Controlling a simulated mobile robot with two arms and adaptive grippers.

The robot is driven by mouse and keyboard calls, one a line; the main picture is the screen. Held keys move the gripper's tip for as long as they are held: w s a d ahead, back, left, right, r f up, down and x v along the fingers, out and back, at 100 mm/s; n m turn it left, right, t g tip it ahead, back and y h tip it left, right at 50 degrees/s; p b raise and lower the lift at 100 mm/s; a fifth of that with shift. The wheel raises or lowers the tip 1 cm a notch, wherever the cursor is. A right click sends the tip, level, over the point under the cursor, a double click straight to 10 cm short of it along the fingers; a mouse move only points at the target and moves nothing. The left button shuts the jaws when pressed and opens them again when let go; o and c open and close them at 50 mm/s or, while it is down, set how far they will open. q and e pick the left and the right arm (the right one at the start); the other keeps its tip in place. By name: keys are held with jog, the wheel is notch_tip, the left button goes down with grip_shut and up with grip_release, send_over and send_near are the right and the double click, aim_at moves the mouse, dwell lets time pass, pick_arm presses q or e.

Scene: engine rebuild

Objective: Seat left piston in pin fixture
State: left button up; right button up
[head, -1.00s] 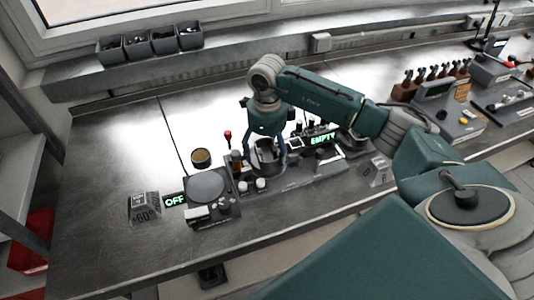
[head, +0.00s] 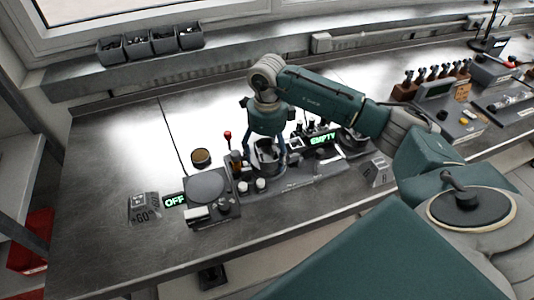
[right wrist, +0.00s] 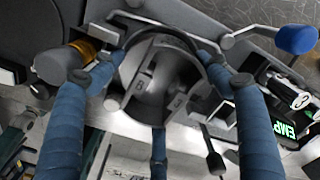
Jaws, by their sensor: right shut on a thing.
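The left piston (head: 267,158) is a grey metal cylinder within my right gripper's fingers, low over the pin fixture (head: 290,182). My right gripper (head: 267,150) points down and is shut on it. In the right wrist view the piston (right wrist: 158,80) shows its inner side with two pin bosses, and the blue fingers of the gripper (right wrist: 158,95) surround it. A dark round rim lies around the piston there. I cannot tell whether the piston rests fully in the fixture. My left gripper is not in view.
A hot plate (head: 206,186) with an "OFF" sign (head: 175,200) stands left of the fixture. A red-topped lever (head: 228,136) and a lit "EMPTY" display (head: 323,138) are close to the gripper. A small brown round tin (head: 201,157) stands behind the plate. The bench's left part is clear.

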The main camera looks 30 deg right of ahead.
jog(key=shift+f+b, duration=0.65)
jog(key=shift+f, duration=0.05)
dwell(0.4)
dwell(0.4)
jog(key=o, duration=1.6)
jog(key=shift+o, duration=0.6)
jog(key=shift+r+p, duration=1.75)
jog(key=shift+r, duration=1.4)
jog(key=shift+f, duration=0.1)
